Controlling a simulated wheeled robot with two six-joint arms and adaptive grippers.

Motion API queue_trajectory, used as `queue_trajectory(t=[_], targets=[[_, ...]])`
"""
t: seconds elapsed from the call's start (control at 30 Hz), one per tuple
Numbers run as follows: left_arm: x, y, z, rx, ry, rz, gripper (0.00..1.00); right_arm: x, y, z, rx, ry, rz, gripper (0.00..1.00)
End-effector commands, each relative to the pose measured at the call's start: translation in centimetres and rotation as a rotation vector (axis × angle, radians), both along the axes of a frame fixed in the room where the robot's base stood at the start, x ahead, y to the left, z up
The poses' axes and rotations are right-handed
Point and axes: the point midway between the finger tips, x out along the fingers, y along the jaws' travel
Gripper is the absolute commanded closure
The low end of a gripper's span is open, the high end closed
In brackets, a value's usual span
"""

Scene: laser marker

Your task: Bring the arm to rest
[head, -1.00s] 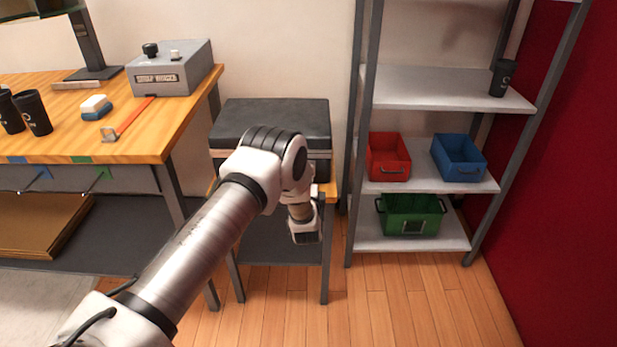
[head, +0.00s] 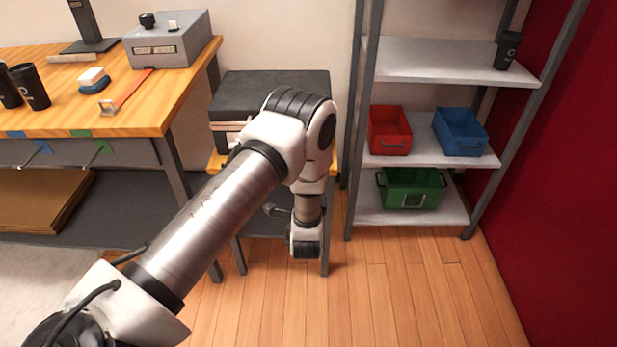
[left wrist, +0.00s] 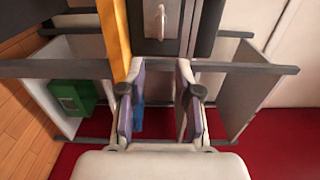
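My left arm (head: 215,225) reaches in from the lower left of the head view, bent at the elbow, with its wrist hanging down in front of the small side table. My left gripper (left wrist: 155,92) shows in the left wrist view with its two fingers apart and nothing held between them. In the head view the gripper is mostly hidden; only a small dark part shows left of the wrist. My right gripper is in neither view.
A black case (head: 270,92) sits on the side table behind the arm. The wooden workbench (head: 140,118) with black cups (head: 32,87) and a grey device (head: 165,40) is left. A shelf holds red (head: 389,132), blue (head: 460,133) and green (head: 411,189) bins. Floor at front right is clear.

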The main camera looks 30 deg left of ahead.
Motion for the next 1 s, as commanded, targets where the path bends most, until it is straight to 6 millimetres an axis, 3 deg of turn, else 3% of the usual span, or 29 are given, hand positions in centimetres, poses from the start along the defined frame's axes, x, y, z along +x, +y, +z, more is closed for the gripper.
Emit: queue_trajectory(t=[0.37, 0.47, 0.57, 0.63, 0.77, 0.9, 1.0], targets=[[0.0, 0.0, 0.3, 0.000, 0.000, 0.000, 0.67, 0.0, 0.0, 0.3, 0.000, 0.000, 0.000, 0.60], [-0.1, 0.0, 2.0, 0.000, 0.004, 0.000, 0.67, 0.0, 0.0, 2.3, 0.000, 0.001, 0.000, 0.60], [-2.1, -0.6, 4.1, -0.008, 0.082, -0.022, 0.67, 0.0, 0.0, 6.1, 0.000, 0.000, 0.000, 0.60], [-6.0, -2.3, 3.1, -0.138, 0.251, -0.081, 0.67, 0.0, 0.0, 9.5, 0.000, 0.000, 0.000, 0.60], [-15.4, -6.0, -1.7, -0.597, 0.520, -0.051, 0.67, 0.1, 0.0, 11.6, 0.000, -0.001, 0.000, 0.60], [-27.0, -9.6, -4.1, -1.059, 0.759, 0.222, 0.67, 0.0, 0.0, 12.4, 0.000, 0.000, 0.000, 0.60], [-33.9, -11.4, -4.7, -1.292, 0.846, 0.526, 0.67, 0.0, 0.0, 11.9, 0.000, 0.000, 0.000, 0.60]])
